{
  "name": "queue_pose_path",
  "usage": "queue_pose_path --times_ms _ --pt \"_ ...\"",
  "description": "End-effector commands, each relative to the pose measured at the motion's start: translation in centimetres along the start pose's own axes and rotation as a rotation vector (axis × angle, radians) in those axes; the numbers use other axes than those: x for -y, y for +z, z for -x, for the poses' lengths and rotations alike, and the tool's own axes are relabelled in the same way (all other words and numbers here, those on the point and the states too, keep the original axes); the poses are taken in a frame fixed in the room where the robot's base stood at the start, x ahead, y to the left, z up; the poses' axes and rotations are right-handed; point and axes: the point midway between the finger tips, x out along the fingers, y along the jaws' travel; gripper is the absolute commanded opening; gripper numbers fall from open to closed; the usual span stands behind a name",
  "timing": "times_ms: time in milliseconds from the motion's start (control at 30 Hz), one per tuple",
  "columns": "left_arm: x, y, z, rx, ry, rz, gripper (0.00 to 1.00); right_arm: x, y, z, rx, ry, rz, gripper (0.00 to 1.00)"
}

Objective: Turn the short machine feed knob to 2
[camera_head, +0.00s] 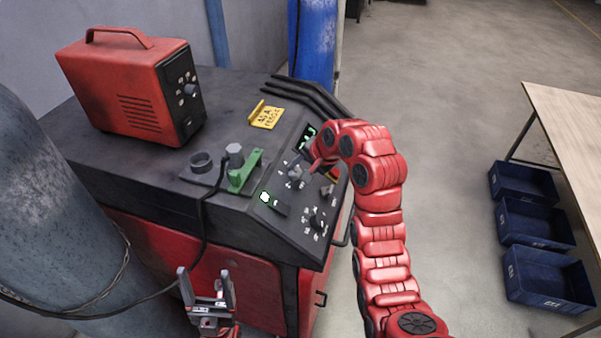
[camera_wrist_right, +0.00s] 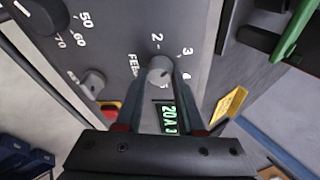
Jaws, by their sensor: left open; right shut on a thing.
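The short machine (camera_head: 120,205) is a dark cabinet with red sides and a sloped control panel (camera_head: 290,225). In the right wrist view the grey round feed knob (camera_wrist_right: 160,68) sits beside the word FEED, with numbers such as 2, 3 and 4 around it. My right gripper (camera_wrist_right: 160,80) is shut on the feed knob, one finger at each side. I cannot tell which number the knob points to. In the head view my right arm hides part of the panel. My left gripper (camera_head: 207,285) is open and empty in front of the machine's red side.
A green display (camera_wrist_right: 169,118) and larger dial (camera_wrist_right: 42,14) are near the feed knob. A green lever (camera_head: 243,172), yellow tag (camera_head: 265,115) and red box (camera_head: 130,85) are on top. Blue bins (camera_head: 545,270) stand by a table (camera_head: 575,115) at right.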

Motion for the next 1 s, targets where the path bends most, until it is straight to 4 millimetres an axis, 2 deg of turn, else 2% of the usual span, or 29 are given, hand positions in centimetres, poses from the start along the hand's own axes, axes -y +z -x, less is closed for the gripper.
queue_pose_path --times_ms 33,600,1000 --pt "0.0 0.1 0.7 0.0 0.0 0.0 0.74 -0.3 0.1 -0.3 -0.003 -0.012 0.039 0.0" --pt "-0.3 0.9 5.2 0.0 0.0 0.0 0.74 -0.5 0.1 -0.4 -0.038 -0.149 0.533 0.0" --pt "-0.3 1.2 7.0 0.0 0.0 0.0 0.74 -0.5 0.1 -0.2 -0.052 -0.203 0.729 0.0"
